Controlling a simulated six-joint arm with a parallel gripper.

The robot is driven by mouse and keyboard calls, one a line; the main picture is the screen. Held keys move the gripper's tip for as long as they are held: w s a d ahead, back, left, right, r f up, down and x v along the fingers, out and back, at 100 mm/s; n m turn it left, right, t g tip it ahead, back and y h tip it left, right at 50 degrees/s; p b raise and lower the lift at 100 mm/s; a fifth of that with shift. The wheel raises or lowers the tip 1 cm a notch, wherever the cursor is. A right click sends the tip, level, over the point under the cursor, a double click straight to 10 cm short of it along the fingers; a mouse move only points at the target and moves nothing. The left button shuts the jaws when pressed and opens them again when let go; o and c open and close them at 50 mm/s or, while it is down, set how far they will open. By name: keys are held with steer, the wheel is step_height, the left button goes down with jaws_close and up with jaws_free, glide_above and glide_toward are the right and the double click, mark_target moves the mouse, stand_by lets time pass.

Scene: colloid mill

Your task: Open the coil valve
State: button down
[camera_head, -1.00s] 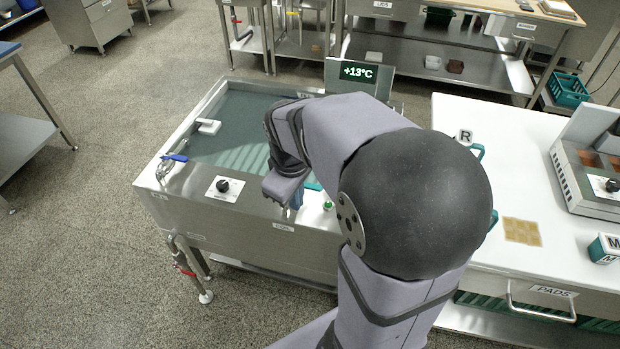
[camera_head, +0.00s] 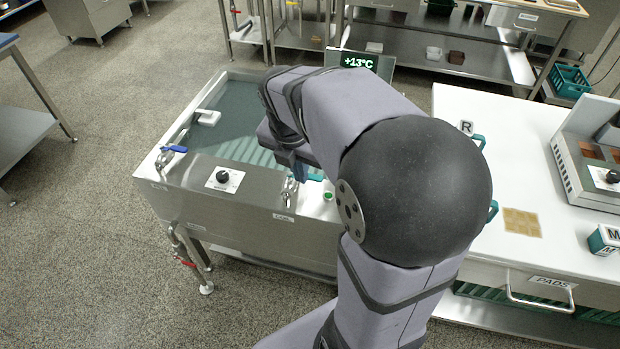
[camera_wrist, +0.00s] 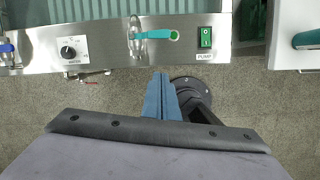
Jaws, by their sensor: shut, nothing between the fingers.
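The coil valve (camera_head: 289,190) is a metal fitting on the front ledge of the steel tank (camera_head: 255,200), above a small label reading COIL (camera_head: 284,217). In the wrist view the valve (camera_wrist: 134,38) has a teal lever (camera_wrist: 158,34) pointing right, along the panel. My gripper (camera_head: 299,174) is just above the valve in the head view, partly hidden by my arm. In the wrist view the blue fingers (camera_wrist: 160,82) are together and empty, and appear apart from the lever.
A blue-handled valve (camera_head: 173,150) and a black knob (camera_head: 223,177) are left on the ledge. A green pump switch (camera_wrist: 206,38) is right of the coil valve. A +13°C display (camera_head: 358,62) stands behind. A white counter (camera_head: 500,180) adjoins on the right.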

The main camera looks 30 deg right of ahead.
mark_target(313, 177)
steer(key=shift+n, duration=0.8)
steer(key=w+d+f, duration=0.4)
steer(key=f, duration=0.5)
steer(key=shift+w+d+f, duration=0.15)
steer(key=shift+d+f, duration=0.2)
